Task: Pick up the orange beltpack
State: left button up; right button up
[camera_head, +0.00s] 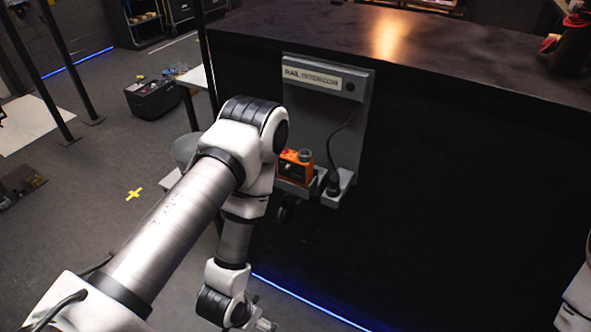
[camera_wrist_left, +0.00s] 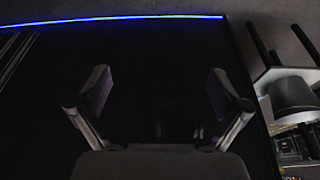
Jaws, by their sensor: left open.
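The orange beltpack (camera_head: 293,166) sits on a small grey shelf of the wall bracket (camera_head: 353,110) on the dark counter's front. It is orange and black, with knobs on top, and my left arm partly covers its left side. My left gripper (camera_head: 264,324) is low in the head view, below the beltpack and apart from it, cut by the bottom edge. In the left wrist view my left gripper (camera_wrist_left: 160,88) is open, with nothing between its fingers. The beltpack cannot be made out there. My right gripper is out of view.
A black cable plug (camera_head: 333,183) stands in a grey holder right of the beltpack. A labelled plate (camera_head: 312,76) tops the bracket. The dark counter (camera_head: 440,190) fills the right side. A grey rounded object (camera_wrist_left: 292,94) stands right in the wrist view.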

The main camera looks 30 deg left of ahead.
pick_arm(q)
jog(key=w+r+t+b, duration=0.4)
jog(key=w+r+t, duration=0.3)
jog(key=w, duration=0.6)
jog(key=t+b, duration=0.6)
jog(key=t, duration=0.1)
send_near(291, 163)
jog(key=shift+n, duration=0.4)
jog(key=w, duration=0.2)
jog(key=w+f, duration=0.1)
jog(key=w, duration=0.1)
jog(key=shift+w+d+r+p, duration=0.1)
jog(key=shift+w+r+p, duration=0.55)
jog(key=shift+w, duration=0.15)
jog(key=w, duration=0.1)
jog(key=w+p, duration=0.1)
jog(key=w, duration=0.3)
jog(key=shift+w+d+f+p, duration=0.1)
jog(key=shift+w+f+p, duration=0.15)
jog(key=shift+p, duration=0.05)
jog(key=shift+w+f, duration=0.15)
jog(key=shift+w, duration=0.25)
jog(key=c, duration=1.1)
